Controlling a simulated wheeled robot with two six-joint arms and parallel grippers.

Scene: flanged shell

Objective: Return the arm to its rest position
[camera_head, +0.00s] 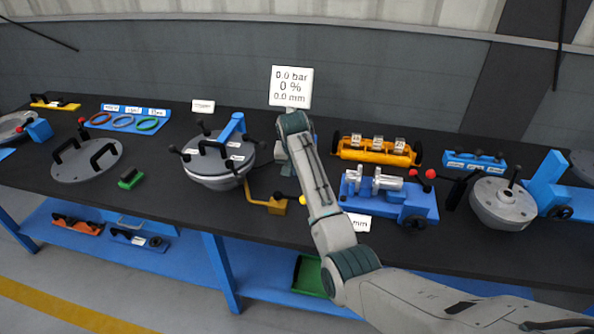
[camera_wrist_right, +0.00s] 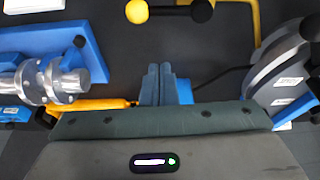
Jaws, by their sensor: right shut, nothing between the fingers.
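My right arm (camera_head: 337,235) reaches in from the lower right of the head view, its upper end just below the white readout sign. In the wrist view my right gripper (camera_wrist_right: 158,84) points down at the dark bench top, its two fingers together with nothing between them. In the head view the fingers are mostly hidden by the wrist. The flanged shell (camera_head: 219,162) with its lid stands to the left of the arm, apart from it; its edge shows at the right of the wrist view (camera_wrist_right: 272,80). My left gripper is in neither view.
A blue fixture (camera_head: 405,200) with metal flanges stands close right of the arm, an orange rack (camera_head: 376,151) behind it. A yellow bracket with a dark knob (camera_head: 272,204) lies between shell and arm. The readout sign (camera_head: 291,87) stands behind. A lid (camera_head: 87,160) lies left.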

